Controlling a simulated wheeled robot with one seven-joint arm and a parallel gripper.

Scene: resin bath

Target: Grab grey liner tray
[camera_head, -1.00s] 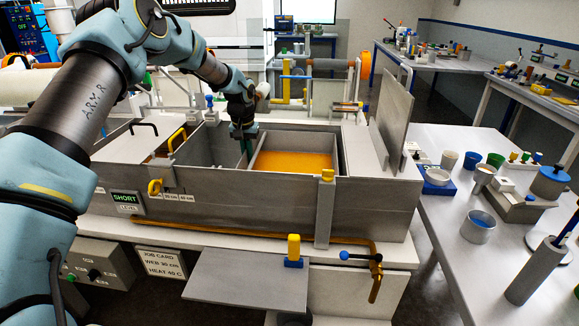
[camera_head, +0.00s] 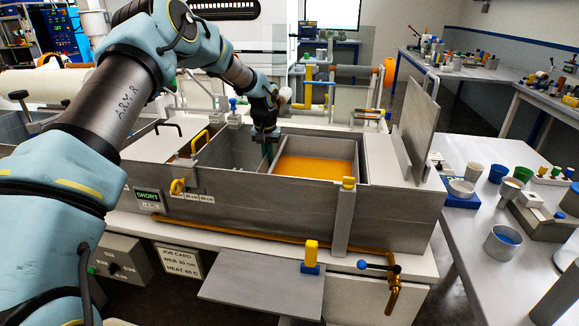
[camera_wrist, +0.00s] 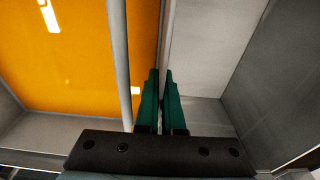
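The grey liner tray (camera_head: 320,147) sits in the grey bath (camera_head: 250,205), with orange liquid (camera_head: 315,169) inside it. My gripper (camera_head: 268,153) points down at the tray's left wall. In the wrist view its two green fingers (camera_wrist: 160,90) stand close together, one on each side of a thin grey wall (camera_wrist: 167,35), and look shut on it. Orange liquid (camera_wrist: 60,70) fills the left of that view; a bare grey compartment (camera_wrist: 200,50) lies on the right. The lower fingertips are partly hidden in the head view.
An upright grey plate (camera_head: 418,115) stands at the bath's right end. A yellow handle (camera_head: 200,141) is left of my gripper. A side table (camera_head: 455,225) with cups and a blue tray is on the right. A grey shelf (camera_head: 262,290) juts out in front.

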